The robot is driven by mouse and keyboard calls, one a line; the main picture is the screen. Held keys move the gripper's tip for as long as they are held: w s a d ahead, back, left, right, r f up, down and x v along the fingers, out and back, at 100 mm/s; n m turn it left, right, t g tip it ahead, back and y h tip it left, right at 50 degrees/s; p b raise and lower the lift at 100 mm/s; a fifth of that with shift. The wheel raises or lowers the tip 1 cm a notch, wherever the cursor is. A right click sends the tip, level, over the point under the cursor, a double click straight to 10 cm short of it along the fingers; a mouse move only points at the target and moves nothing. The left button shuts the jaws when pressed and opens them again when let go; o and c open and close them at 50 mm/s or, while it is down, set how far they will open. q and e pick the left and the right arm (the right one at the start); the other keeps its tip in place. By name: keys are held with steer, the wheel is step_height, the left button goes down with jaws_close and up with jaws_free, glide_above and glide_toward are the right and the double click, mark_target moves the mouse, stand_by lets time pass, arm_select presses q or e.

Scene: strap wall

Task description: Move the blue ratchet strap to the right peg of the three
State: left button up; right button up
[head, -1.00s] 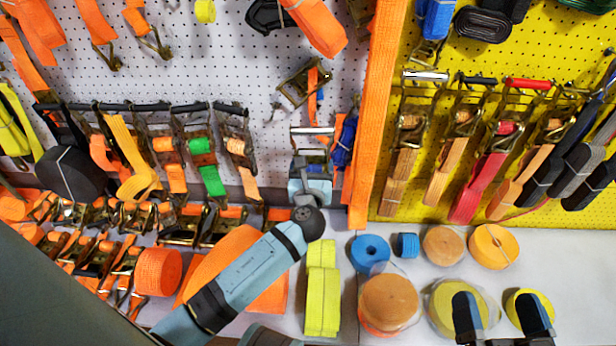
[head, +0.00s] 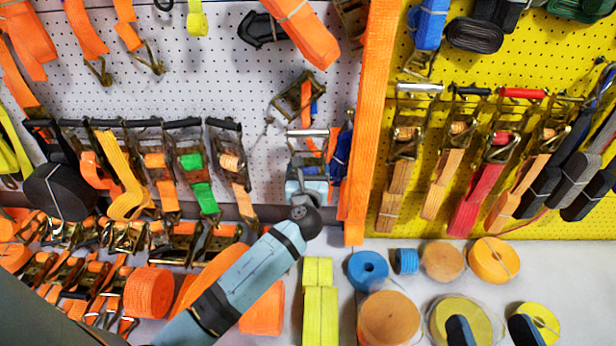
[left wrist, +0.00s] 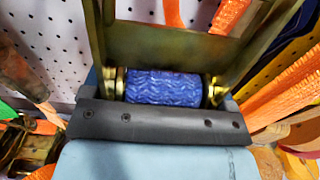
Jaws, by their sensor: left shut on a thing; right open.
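My left gripper (head: 306,190) is shut on the ratchet strap, in front of the white pegboard. The blue ratchet strap (left wrist: 163,87) shows in the left wrist view as a dark blue webbing roll between brassy hubs, in a metal frame just beyond the gripper's dark edge. In the head view its silver handle (head: 308,133) stands above the gripper. A dark blue webbing piece (head: 342,155) hangs just right of it; I cannot tell whether it belongs to it. I cannot clearly pick out the three pegs. My right gripper (head: 492,332) is open and empty at the bottom edge.
An orange ratchet (head: 300,97) hangs just above the held strap. A long orange strap (head: 368,120) runs down the panel joint to the right. Ratchets with green and orange webbing (head: 195,170) hang at left. Webbing rolls, one blue (head: 367,270), lie on the shelf below.

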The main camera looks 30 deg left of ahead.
mark_target(310, 154)
arm_select(q)
steer(key=shift+b+x, duration=1.15)
steer(key=shift+x, duration=1)
steer(key=shift+w+a+f, duration=0.2)
steer(key=shift+w+f, duration=0.25)
steer(key=shift+f, duration=0.1)
arm_select(e)
step_height(310, 154, down, 3)
steer(key=shift+r+g, duration=0.1)
steer(key=shift+g, duration=0.5)
arm_select(q)
steer(key=shift+f, duration=0.1)
arm_select(e)
steer(key=shift+s+a+f, duration=0.1)
steer(key=shift+s+f, duration=0.05)
steer(key=shift+f, duration=0.25)
steer(key=shift+r, duration=0.15)
